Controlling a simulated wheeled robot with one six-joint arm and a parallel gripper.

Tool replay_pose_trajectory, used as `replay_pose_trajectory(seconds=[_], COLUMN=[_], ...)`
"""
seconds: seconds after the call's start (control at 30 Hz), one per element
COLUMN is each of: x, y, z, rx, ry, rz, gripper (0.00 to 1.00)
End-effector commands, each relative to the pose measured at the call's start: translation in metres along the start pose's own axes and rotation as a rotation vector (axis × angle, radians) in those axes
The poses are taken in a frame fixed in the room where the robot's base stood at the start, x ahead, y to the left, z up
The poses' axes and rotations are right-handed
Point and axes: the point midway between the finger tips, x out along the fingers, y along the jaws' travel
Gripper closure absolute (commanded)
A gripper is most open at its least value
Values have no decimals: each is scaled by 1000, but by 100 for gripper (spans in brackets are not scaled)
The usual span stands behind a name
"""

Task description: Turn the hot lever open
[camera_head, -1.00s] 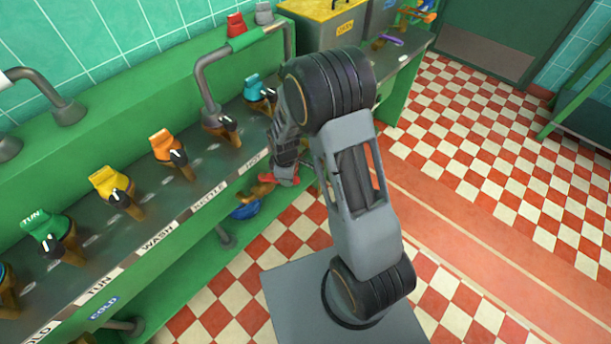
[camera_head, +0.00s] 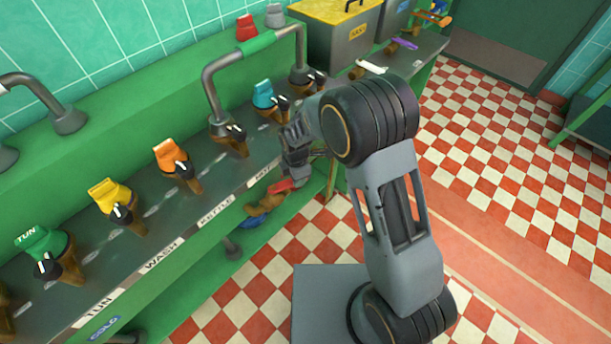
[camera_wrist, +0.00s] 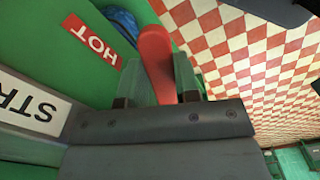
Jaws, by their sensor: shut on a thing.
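The red hot lever (camera_head: 284,186) sits under the front edge of the green bench in the head view. In the wrist view the lever (camera_wrist: 155,62) is a rounded red bar running up between the two fingers, next to a red HOT label (camera_wrist: 92,40). My gripper (camera_wrist: 161,80) is shut on the lever, a finger on each side. In the head view my gripper (camera_head: 290,172) is at the bench front and partly hidden by my arm. The lever's pivot is not clearly visible.
A blue lever or handle (camera_head: 255,220) hangs beside the red one. The bench front carries labels such as WASH (camera_head: 162,256). Several coloured knobs and a pipe with a green grip (camera_head: 258,42) stand on top. The checkered floor at right is clear.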

Motion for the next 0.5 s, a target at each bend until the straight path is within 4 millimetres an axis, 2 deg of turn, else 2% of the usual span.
replay_pose_trajectory(seconds=[0.43, 0.47, 0.5], x=[1, 1, 1], y=[-1, -1, -1], z=[-3, -3, -3], rx=[-13, -13, -12], ry=[1, 1, 1], rz=[-6, -6, -5], gripper=[100, 69, 65])
